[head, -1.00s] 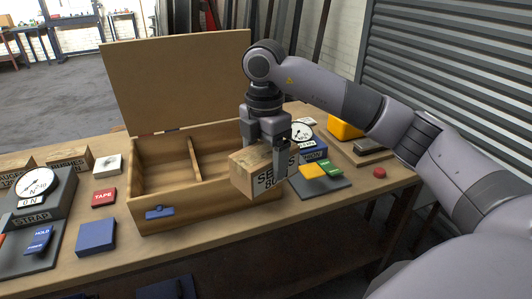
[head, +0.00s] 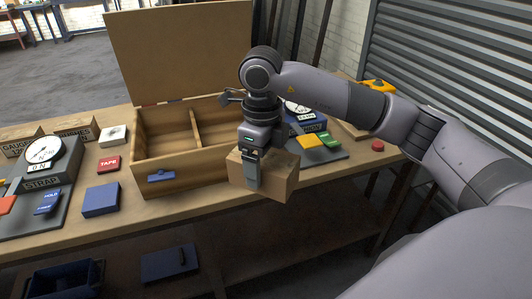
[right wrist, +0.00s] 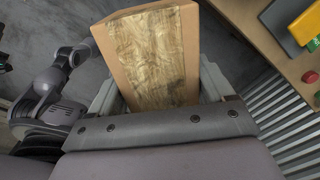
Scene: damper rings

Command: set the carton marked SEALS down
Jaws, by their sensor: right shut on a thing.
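The carton (head: 281,174) is a plain brown box, held in my right gripper (head: 254,176). The gripper points down, with one finger visible across the carton's near side. The carton hangs in the air at the bench's front edge, just right of the wooden chest's front corner. No lettering on it shows now. In the right wrist view the carton (right wrist: 153,60) fills the space between the fingers, with grey floor behind it. My left gripper does not show in the head view.
The open wooden chest (head: 200,167) has a divider and a raised lid. A TAPE block (head: 109,164), a blue block (head: 101,200) and a STRAP dial (head: 43,160) stand left of it. Yellow and green blocks (head: 309,141) lie to the right. A blue bin (head: 65,279) sits on the low shelf.

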